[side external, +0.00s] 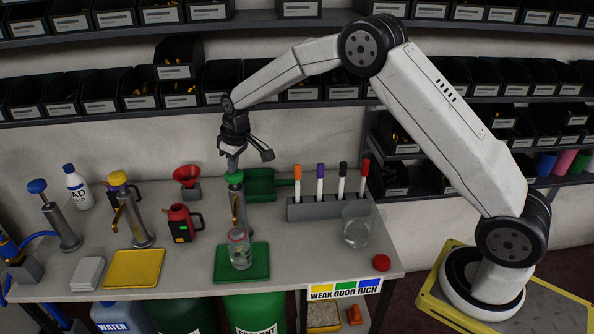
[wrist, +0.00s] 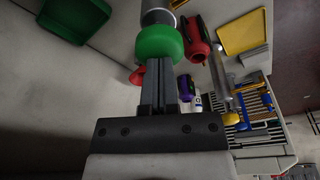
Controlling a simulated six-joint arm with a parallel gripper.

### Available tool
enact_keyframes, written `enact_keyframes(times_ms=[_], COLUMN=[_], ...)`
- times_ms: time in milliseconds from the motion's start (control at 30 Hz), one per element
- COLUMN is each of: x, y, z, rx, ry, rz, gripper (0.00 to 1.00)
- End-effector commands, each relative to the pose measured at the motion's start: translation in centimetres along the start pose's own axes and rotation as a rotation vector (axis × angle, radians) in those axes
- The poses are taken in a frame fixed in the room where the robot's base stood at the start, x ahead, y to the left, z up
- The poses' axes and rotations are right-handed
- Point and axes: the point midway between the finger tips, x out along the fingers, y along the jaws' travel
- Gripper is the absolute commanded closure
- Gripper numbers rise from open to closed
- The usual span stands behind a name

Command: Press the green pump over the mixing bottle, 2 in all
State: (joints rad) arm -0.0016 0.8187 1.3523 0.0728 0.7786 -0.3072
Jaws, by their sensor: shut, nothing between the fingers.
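The green pump (side external: 235,178) has a green cap on a grey metal column with a brass spout. It stands at the back edge of the green mat (side external: 256,268). The mixing bottle (side external: 240,250), a clear jar with a reddish rim, stands on the mat beneath the spout. My gripper (side external: 232,166) points down right above the green cap, with its tips at or very near the cap; contact cannot be told for certain. In the wrist view my shut, empty fingers (wrist: 160,68) end at the green cap (wrist: 160,44).
A yellow-capped pump (side external: 119,178) with a yellow mat (side external: 134,268) and a blue-capped pump (side external: 37,187) stand to the left. A red container (side external: 181,222) stands between. A marker rack (side external: 328,208) and a round glass vessel (side external: 356,232) are to the right.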

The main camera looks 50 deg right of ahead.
Motion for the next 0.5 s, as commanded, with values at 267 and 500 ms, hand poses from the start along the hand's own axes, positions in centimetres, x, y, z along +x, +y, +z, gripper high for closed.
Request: enact_keyframes(times_ms=[267, 500], x=[-1.2, -2.2], y=[0.0, 0.0], z=[-0.2, -0.4], rx=[0.0, 0.0], ry=[-0.003, -0.001], rz=[0.0, 0.0], gripper=[1.0, 1.0])
